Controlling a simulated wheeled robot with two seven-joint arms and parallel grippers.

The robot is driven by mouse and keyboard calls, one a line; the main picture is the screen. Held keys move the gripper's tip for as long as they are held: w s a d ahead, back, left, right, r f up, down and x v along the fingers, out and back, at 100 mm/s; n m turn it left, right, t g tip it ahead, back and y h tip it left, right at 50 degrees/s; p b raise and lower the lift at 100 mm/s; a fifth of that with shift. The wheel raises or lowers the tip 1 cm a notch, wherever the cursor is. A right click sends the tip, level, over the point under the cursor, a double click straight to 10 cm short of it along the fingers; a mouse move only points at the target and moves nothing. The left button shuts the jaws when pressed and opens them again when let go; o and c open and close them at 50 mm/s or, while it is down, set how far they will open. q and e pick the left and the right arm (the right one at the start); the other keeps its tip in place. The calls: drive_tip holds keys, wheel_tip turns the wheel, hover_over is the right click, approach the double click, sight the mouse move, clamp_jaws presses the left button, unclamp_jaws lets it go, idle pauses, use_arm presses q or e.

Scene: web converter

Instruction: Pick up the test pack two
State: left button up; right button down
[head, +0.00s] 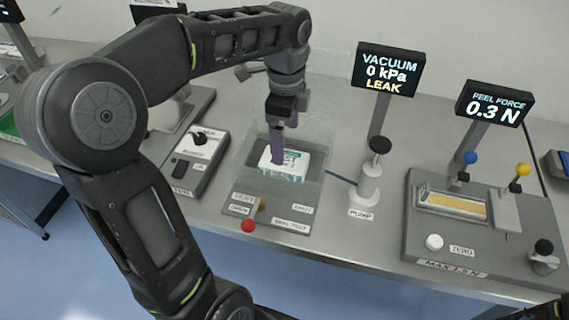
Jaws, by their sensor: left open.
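A white pack with teal lettering that reads "TEST" (292,165) lies flat in the clear-walled chamber (322,150) of the seal test station. Whether it carries a number two is too small to tell. My left gripper (278,150) points down from above, with its purple-grey fingers inside the chamber and over the left part of the pack. The fingers are seen nearly edge-on and hide some of the pack. The gripper is open. Whether a finger touches the pack cannot be told. My right gripper is not in view.
A pump (367,185) with a black knob stands right of the chamber. A vacuum display (388,70) reads 0 kPa, leak. A red knob (248,225) sits on the station's front. A peel force tester (455,205) stands far right. A switch box (195,160) stands left.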

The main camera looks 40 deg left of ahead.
use_arm(q)
drive_tip(key=shift+f, duration=1.3)
wheel_tip(320, 180, down, 5)
drive_tip(key=shift+s+a+f+p, duration=0.1)
drive_tip(key=shift+f+p, duration=0.05)
drive_tip(key=shift+p, duration=0.35)
drive_tip(key=shift+c, duration=0.2)
drive_tip(key=c, duration=1.6)
wheel_tip(320, 180, up, 10)
drive_tip(key=shift+r+b, duration=0.1)
drive_tip(key=shift+b, duration=0.25)
